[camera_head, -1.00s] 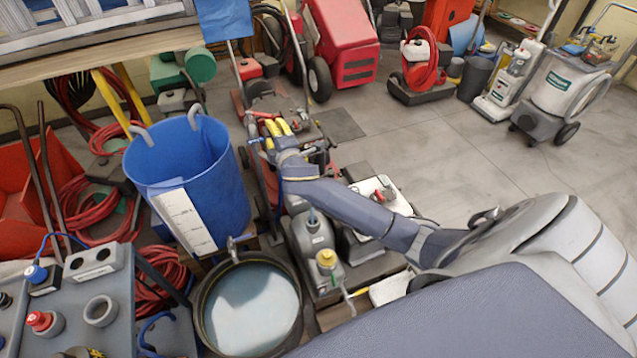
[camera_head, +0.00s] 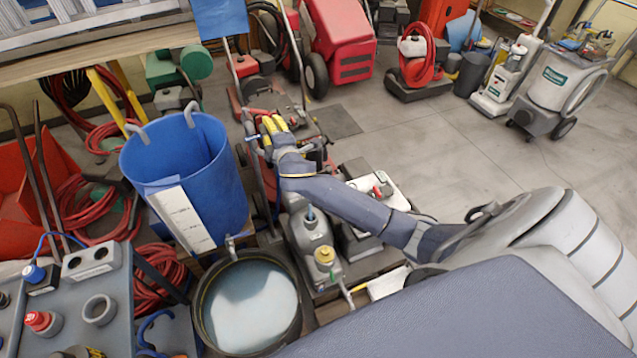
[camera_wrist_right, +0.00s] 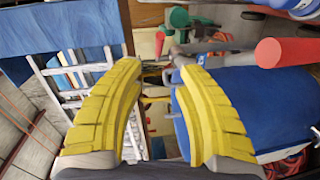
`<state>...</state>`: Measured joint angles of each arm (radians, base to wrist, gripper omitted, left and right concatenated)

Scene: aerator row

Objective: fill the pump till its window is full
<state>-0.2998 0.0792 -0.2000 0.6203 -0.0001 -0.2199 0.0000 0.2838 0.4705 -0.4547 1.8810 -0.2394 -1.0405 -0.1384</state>
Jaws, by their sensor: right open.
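My right gripper (camera_head: 272,125) reaches from the right toward the red handle grips of an upright machine (camera_head: 258,114). In the right wrist view its yellow fingers (camera_wrist_right: 160,68) are open and apart. A grey bar with a red grip (camera_wrist_right: 285,52) lies just past the right fingertip; I cannot tell if they touch. A grey unit with a yellow cap (camera_head: 325,258) stands below my right arm. I cannot make out which unit is the pump, and no window level is readable. A dark round tub (camera_head: 205,318) holds pale liquid. My left gripper is out of view.
A tall blue bin (camera_head: 215,185) with a white scale strip stands behind the tub. A grey bench (camera_head: 75,320) with fittings is at the lower left. Red hoses (camera_head: 95,220) lie on the left. Open floor (camera_head: 480,160) lies to the right.

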